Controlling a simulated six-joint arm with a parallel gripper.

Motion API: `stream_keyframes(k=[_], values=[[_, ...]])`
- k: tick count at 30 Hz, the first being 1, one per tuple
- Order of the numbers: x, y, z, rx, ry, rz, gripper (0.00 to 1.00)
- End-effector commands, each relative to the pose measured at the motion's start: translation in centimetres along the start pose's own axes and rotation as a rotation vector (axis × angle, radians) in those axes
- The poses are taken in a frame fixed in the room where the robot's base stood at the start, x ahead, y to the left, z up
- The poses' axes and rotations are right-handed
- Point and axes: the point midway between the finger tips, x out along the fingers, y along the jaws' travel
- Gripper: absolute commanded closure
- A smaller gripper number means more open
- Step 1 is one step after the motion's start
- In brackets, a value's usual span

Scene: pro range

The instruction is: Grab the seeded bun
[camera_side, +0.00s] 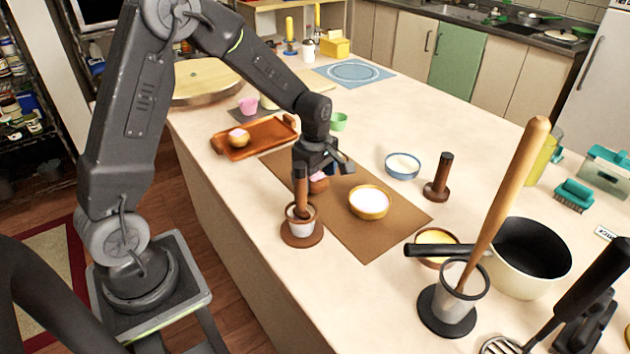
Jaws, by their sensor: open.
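Seeds are too small to make out on either. My gripper (326,168) is open, pointing down over the mat's left part, close above the second item. I cannot tell whether it touches that item.
A yellow bowl with white contents (369,203) is right of my gripper. A wooden-handled tool (301,190) stands in a holder just in front. A blue bowl (403,166), a dark wooden stamp-like tool (438,180) and a tall pestle (508,195) stand farther right. The counter's near left is bare.

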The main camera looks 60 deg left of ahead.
Motion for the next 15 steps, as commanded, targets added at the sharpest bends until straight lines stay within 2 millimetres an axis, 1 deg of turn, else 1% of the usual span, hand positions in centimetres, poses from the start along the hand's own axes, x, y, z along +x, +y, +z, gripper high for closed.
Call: stream_keyframes(k=[7,15], values=[[0.2,0.0,0.01,0.0,0.0,0.0,0.08],[0.16,0.01,0.01,0.0,0.0,0.0,0.34]])
